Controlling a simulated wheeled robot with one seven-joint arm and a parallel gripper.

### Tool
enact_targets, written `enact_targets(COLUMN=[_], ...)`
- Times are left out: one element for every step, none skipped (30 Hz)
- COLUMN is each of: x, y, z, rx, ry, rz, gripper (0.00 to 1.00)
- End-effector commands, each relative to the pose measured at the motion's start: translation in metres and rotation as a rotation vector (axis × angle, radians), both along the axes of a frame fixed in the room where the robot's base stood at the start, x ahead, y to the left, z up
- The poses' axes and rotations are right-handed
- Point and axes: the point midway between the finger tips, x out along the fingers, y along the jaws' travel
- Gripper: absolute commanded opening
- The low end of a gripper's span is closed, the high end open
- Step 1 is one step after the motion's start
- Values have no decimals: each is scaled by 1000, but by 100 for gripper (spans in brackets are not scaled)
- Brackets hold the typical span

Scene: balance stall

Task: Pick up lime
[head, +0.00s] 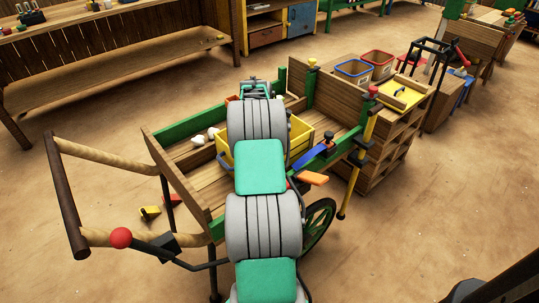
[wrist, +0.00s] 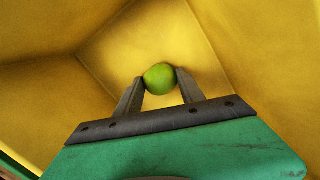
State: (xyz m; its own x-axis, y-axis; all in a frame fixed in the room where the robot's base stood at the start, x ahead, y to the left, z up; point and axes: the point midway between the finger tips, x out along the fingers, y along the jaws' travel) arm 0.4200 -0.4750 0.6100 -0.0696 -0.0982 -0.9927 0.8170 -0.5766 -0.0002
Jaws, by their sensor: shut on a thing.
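A round green lime (wrist: 159,78) shows in the wrist view. My gripper (wrist: 160,80) is shut on it, with one grey finger on each side. Around them are the walls of a yellow crate (wrist: 55,100). In the head view the yellow crate (head: 300,140) stands in the wooden cart, and my arm reaches over it. My arm hides the lime and the fingertips in the head view. I cannot tell whether the lime touches the crate's floor.
The wooden cart (head: 200,185) with green rails holds the crate and small white pieces (head: 198,140). A blue-rimmed bin (head: 355,70) and a red-rimmed bin (head: 378,62) stand at the upper right. A wooden bench (head: 115,70) is at the upper left. Open floor lies at the right.

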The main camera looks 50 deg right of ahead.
Motion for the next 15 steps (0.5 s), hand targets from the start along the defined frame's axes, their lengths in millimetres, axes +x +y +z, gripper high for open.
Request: enact_targets(x=[0,0,0,0,0,0,0,0,0,0,0,0,0,0,0], y=[0,0,0,0,0,0,0,0,0,0,0,0,0,0,0], z=[0,0,0,0,0,0,0,0,0,0,0,0,0,0,0], rx=[0,0,0,0,0,0,0,0,0,0,0,-1,-1,-1,-1], ry=[0,0,0,0,0,0,0,0,0,0,0,-1,-1,-1,-1], rz=[0,0,0,0,0,0,0,0,0,0,0,0,0,0,0], gripper=[33,30,27,24,22,19,16,14,10,8,6,5,5,5,5])
